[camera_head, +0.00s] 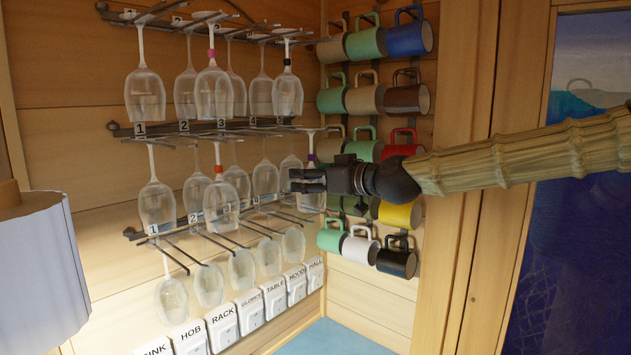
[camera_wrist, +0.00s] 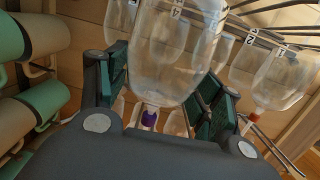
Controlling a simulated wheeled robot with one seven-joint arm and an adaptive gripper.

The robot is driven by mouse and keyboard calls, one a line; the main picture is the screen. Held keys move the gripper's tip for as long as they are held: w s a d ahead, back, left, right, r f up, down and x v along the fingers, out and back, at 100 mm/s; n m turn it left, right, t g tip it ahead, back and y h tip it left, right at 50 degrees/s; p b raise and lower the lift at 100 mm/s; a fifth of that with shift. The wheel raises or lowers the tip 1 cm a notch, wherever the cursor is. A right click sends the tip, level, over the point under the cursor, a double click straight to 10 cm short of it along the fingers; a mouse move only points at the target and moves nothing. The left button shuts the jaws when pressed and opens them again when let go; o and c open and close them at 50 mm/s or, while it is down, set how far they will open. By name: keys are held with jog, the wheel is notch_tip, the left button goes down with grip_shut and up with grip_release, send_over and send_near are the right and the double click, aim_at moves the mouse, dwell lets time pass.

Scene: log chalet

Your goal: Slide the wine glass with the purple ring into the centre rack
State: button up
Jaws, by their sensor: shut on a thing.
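The wine glass with the purple ring hangs bowl-down at the right of the glass racks in the head view, its bowl (camera_head: 312,202) below my gripper (camera_head: 307,181). The purple ring (camera_head: 311,157) is on its stem just above the fingers. In the wrist view, its bowl (camera_wrist: 172,60) fills the middle, with the purple ring (camera_wrist: 149,118) between my fingers. My gripper is shut on this glass. The centre rack (camera_head: 120,130) is the middle of three tiers, with numbered tags. The glass's foot is near that rack's height; I cannot tell whether it touches a rail.
A red-ringed glass (camera_head: 220,205) and several plain glasses hang from the centre rack left of my gripper. Glasses with pink (camera_head: 213,90) and black (camera_head: 288,92) rings hang above. Mugs (camera_head: 405,145) hang close behind at right. A lampshade (camera_head: 40,265) stands at lower left.

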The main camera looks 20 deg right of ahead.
jog(key=shift+a+r+b+x, duration=0.15)
jog(key=shift+b+x, duration=0.2)
jog(key=shift+x, duration=0.8)
jog(key=shift+a+r+b+x, duration=0.15)
jog(key=shift+b+x, duration=0.15)
jog(key=shift+x, duration=0.8)
jog(key=shift+a+r+b+x, duration=0.15)
jog(key=shift+b+x, duration=0.2)
jog(key=shift+x, duration=0.8)
jog(key=shift+d, duration=0.1)
jog(key=o, duration=0.9)
jog(key=shift+s, duration=0.1)
jog(key=shift+b+v, duration=0.35)
jog(key=shift+v, duration=2.55)
dwell(0.6)
